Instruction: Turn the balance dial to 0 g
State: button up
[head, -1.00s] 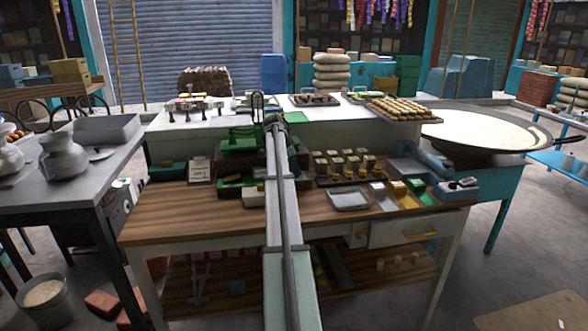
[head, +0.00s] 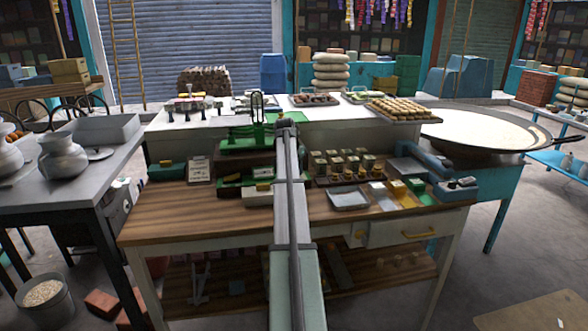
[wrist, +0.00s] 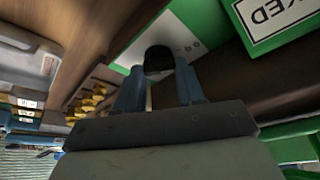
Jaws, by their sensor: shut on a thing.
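The balance (head: 248,138) is a green device with a dark wire frame on top, at the back middle of the wooden counter in the head view. In the wrist view a dark round dial knob (wrist: 159,58) sits on a green face with a white plate (wrist: 187,45) beside it. My gripper (wrist: 160,76) is shut on the knob, one blue finger on each side. The knob's pointer and the scale reading cannot be made out. In the head view my arm hides the gripper and the dial.
A white card with green border ending in "KED" (wrist: 272,18) is close to the gripper in the wrist view. The wooden counter's front left (head: 185,220) is clear.

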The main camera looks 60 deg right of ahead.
jog(key=shift+d+n, duration=0.1)
jog(key=shift+n, duration=0.5)
jog(key=o, duration=0.8)
jog(key=shift+c, duration=0.2)
jog(key=v, duration=1.4)
jog(key=shift+s, duration=0.25)
jog(key=shift+d, duration=0.15)
